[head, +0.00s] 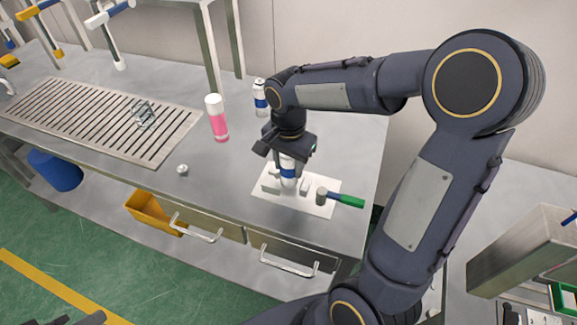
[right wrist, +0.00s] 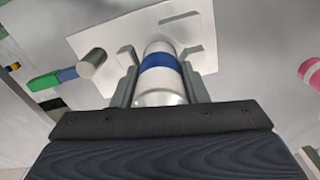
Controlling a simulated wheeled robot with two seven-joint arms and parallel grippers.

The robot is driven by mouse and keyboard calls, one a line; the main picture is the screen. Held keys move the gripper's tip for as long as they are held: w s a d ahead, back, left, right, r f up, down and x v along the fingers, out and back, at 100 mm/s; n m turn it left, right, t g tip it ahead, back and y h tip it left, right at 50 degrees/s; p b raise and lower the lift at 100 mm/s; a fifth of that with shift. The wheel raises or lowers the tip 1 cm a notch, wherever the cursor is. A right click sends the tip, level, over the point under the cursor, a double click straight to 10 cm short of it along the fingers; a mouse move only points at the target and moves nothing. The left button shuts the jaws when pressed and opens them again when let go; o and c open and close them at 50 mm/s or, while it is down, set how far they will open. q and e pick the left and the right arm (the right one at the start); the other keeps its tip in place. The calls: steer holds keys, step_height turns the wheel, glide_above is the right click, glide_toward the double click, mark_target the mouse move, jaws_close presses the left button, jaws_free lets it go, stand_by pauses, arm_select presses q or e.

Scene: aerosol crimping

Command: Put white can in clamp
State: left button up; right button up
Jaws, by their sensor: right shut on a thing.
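My right gripper (head: 286,158) is shut on a white can with a blue band (head: 288,172). The can is upright, over the clamp (head: 271,183) on a white base plate (head: 300,203). In the right wrist view the can (right wrist: 160,62) sits between both fingers (right wrist: 160,88), with the white plate (right wrist: 92,38) behind it. The can's lower end appears to be at the clamp blocks. I cannot tell whether it rests on the plate. My left gripper is not clearly in view.
A second white-and-blue can (head: 260,98) and a pink bottle with a white cap (head: 217,118) stand behind. A small metal piece (head: 182,170) and a clear glass-like object (head: 145,115) lie to the left.

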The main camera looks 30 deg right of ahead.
steer(key=shift+f, duration=0.75)
steer(key=shift+f, duration=0.2)
steer(key=o, duration=0.9)
steer(key=shift+o, duration=0.2)
steer(key=shift+r, duration=0.15)
